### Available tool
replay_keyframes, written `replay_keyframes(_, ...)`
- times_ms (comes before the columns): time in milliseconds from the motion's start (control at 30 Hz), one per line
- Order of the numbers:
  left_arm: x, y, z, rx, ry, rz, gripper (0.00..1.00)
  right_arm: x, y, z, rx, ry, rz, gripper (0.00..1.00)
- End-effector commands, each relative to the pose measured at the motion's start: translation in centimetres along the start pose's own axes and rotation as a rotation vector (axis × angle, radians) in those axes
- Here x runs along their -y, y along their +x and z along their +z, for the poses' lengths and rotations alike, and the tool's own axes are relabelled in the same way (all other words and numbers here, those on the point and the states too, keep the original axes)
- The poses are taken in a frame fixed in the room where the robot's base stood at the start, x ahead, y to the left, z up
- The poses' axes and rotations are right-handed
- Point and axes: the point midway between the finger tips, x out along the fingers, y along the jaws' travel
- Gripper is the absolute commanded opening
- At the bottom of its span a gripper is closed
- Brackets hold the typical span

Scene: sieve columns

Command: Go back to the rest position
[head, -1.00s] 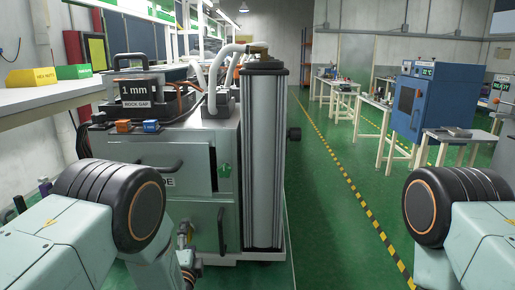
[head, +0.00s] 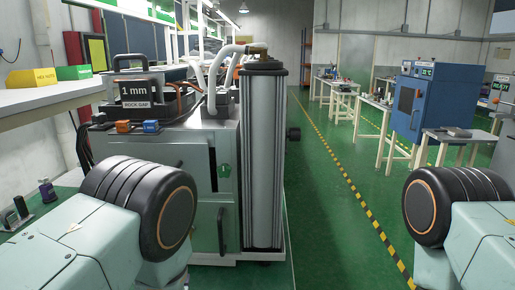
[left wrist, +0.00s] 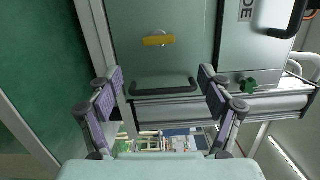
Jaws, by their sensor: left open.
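My left gripper (left wrist: 160,92) is open and empty in the left wrist view, its two padded fingers wide apart. I cannot tell how far the fingers are from the front. In the head view the same cabinet (head: 160,160) stands in the middle left, and my left arm's dark joint is in front of its lower left part. The left gripper is hidden there. My right gripper is outside both views; only the right arm shows.
A tall ribbed column (head: 263,160) stands at the cabinet's right side. A "1 mm" box (head: 136,89) and small orange and blue blocks are on top. A workbench (head: 50,95) runs along the left. Green floor (head: 325,220) is free to the right, up to a striped line.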

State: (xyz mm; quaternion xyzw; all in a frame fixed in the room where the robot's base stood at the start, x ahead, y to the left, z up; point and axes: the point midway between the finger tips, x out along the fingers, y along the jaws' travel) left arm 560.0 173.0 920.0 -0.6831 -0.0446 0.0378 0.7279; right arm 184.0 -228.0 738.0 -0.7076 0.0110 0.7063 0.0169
Motion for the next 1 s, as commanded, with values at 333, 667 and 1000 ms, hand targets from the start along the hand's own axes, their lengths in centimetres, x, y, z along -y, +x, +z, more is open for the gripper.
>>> replay_keyframes(333, 0.0, 5.8, 0.0, 0.001, -0.002, -0.001, 0.8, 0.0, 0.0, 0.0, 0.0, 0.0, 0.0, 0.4)
replay_keyframes(667, 0.0, 10.1, 0.0, -0.001, -0.038, 0.008, 0.8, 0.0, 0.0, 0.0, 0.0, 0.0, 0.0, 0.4)
replay_keyframes(1000, 0.2, 10.1, 0.0, -0.001, -0.317, 0.051, 0.8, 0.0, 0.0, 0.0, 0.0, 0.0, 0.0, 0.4)
